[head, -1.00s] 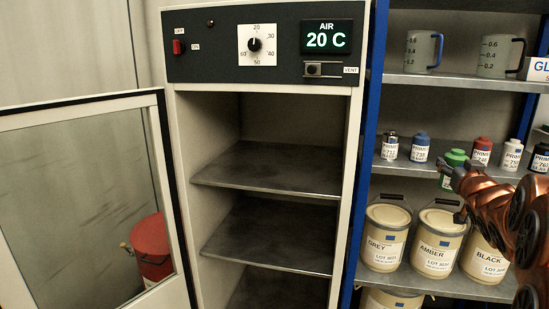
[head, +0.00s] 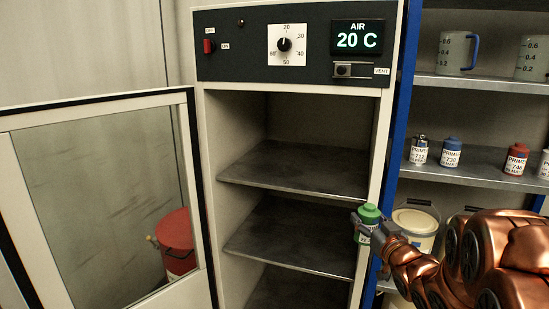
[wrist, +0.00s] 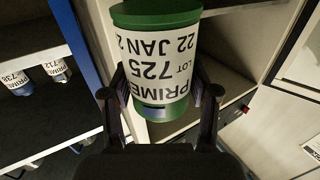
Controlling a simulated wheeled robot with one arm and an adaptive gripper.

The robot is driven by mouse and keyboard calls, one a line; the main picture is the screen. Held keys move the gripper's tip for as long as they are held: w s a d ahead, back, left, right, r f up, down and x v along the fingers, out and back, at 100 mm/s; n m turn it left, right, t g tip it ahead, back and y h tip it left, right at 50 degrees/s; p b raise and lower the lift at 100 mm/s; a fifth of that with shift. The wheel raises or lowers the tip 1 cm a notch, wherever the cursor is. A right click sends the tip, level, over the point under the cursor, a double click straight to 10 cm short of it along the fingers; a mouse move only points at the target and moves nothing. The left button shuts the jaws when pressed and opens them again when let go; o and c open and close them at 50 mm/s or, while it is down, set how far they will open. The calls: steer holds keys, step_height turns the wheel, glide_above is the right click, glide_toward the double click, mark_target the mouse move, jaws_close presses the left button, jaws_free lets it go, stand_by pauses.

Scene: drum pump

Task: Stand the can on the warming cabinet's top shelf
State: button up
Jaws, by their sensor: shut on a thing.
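The can is green with a white label (wrist: 160,55), and my gripper (wrist: 160,100) is shut around it in the wrist view. The label reads PRIME, LOT 725, 22 JAN. In the head view the green can (head: 367,219) is upright in my gripper (head: 372,232), in front of the warming cabinet's right post. The warming cabinet (head: 205,150) has its glass door (head: 100,200) open to the left. Its top shelf (head: 295,170) is bare, and the can is lower than this shelf in the picture. The panel (head: 290,45) reads AIR 20 C.
A blue-framed rack (head: 395,130) stands right of the cabinet, with small labelled cans such as the blue one (head: 449,153), a jug (head: 457,53) and a large tub (head: 415,222). A lower cabinet shelf (head: 290,235) is bare too. A red bin (head: 176,243) shows behind the door glass.

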steer(key=a+f+n+y, duration=0.1)
steer(key=a+f+y, duration=0.1)
steer(key=a+f, duration=0.35)
step_height(320, 180, up, 11)
steer(key=a+p, duration=0.1)
steer(key=p, duration=0.8)
steer(key=shift+w+g, duration=0.3)
steer(key=shift+w, duration=0.1)
